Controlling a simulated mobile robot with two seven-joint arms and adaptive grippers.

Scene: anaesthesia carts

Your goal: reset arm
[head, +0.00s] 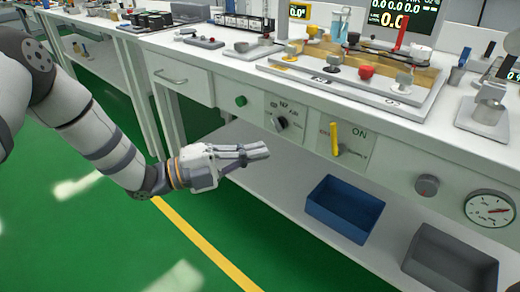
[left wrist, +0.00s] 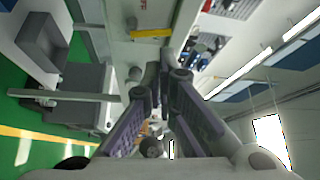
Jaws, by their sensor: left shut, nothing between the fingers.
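My left arm (head: 95,135) comes in from the left in the head view. My left gripper (head: 262,152) is shut and empty, in front of the cart's front panel and above its lower shelf. In the left wrist view the gripper's fingers (left wrist: 152,88) run together at their tips with nothing seen between them. My right gripper is not in view.
The white cart (head: 225,70) carries valves and knobs on top. Its front has a green button (head: 240,100), a black knob (head: 280,122) and a yellow lever (head: 334,138). A blue bin (head: 345,207) and a grey bin (head: 450,262) stand on the lower shelf. Green floor lies left.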

